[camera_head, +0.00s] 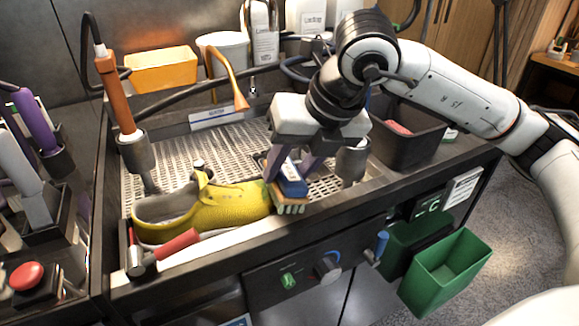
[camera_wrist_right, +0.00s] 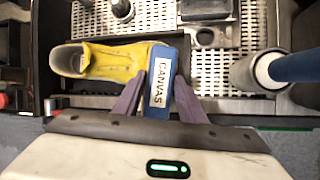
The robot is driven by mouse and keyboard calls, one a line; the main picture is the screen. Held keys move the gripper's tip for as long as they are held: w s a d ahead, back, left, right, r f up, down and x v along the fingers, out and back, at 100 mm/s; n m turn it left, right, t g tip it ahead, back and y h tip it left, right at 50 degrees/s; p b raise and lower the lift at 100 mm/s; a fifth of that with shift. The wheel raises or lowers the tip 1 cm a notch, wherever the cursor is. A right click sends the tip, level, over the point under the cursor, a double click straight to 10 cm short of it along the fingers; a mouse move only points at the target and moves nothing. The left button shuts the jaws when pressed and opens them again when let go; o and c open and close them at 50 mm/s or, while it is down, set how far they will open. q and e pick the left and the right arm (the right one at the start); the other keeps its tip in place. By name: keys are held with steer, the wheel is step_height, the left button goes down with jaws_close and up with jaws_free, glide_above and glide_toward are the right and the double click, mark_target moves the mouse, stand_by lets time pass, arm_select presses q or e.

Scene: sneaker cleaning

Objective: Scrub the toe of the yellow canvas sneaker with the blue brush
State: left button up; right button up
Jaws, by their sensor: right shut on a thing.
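The yellow canvas sneaker (camera_head: 228,206) lies along the front of the perforated work surface, its toe to the right. In the right wrist view the sneaker (camera_wrist_right: 110,62) has its opening at the left. My right gripper (camera_head: 285,165) is shut on the blue brush (camera_head: 292,180), whose pale bristles point down. The brush is at the sneaker's toe; whether the bristles press on it is hard to tell. In the right wrist view the brush (camera_wrist_right: 158,90) carries a label reading CANVAS between the purple fingers. My left gripper is not in view.
The perforated tray (camera_head: 180,160) has holders with an orange-handled tool (camera_head: 115,90) at left. A red-handled tool (camera_head: 178,243) lies at the front edge. A dark bin (camera_head: 410,135) stands right, a green bin (camera_head: 445,270) below. Bottles and an orange box (camera_head: 160,70) line the back.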

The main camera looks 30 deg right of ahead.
steer(key=shift+a+f+b, duration=0.1)
steer(key=shift+f+b, duration=0.4)
steer(key=shift+f, duration=0.05)
steer(key=shift+w, duration=0.15)
